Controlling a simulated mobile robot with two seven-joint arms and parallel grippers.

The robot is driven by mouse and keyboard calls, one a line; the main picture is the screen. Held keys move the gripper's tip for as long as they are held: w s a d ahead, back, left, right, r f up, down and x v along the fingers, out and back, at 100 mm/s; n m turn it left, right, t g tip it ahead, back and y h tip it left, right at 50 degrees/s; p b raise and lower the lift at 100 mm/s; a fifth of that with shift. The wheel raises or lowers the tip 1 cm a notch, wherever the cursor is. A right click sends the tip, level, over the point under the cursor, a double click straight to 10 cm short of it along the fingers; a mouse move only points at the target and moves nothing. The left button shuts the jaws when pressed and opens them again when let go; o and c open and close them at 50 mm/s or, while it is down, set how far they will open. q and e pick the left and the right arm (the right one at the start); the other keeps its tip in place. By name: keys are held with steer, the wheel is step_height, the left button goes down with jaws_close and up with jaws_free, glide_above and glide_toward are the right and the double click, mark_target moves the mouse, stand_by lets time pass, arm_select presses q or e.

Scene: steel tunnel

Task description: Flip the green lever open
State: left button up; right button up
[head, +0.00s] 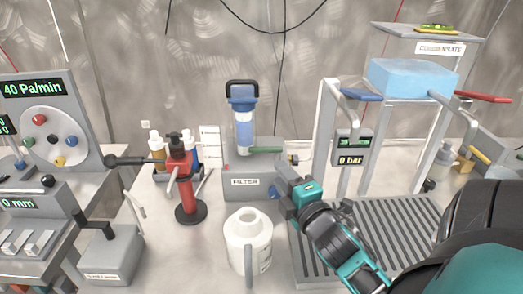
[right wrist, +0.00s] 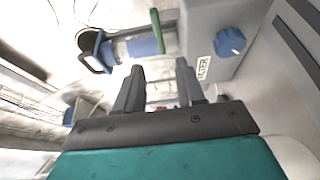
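The green lever (head: 271,150) is a short bar beside the clear-and-blue filter cartridge (head: 243,122), on top of the grey filter block (head: 245,182). In the right wrist view the green lever (right wrist: 157,32) shows as a narrow bar across the blue pipe end, beyond my fingertips. My right gripper (head: 284,187) is at the right front of the filter block, below the lever. In the right wrist view its two fingers (right wrist: 160,82) are apart with nothing clearly between them. They appear clear of the lever. My left gripper is not in view.
A white jug (head: 248,240) stands in front of the filter block. A red hand pump (head: 187,185) is to its left. A blue knob (right wrist: 230,42) sits on the block near my right fingers. A steel frame with a blue tank (head: 412,77) and a slatted grate (head: 395,225) are at right.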

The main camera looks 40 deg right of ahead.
mark_target(262, 152)
steer(key=x, duration=1)
steer(key=shift+w, duration=0.35)
jaws_close()
steer(key=shift+f, duration=0.1)
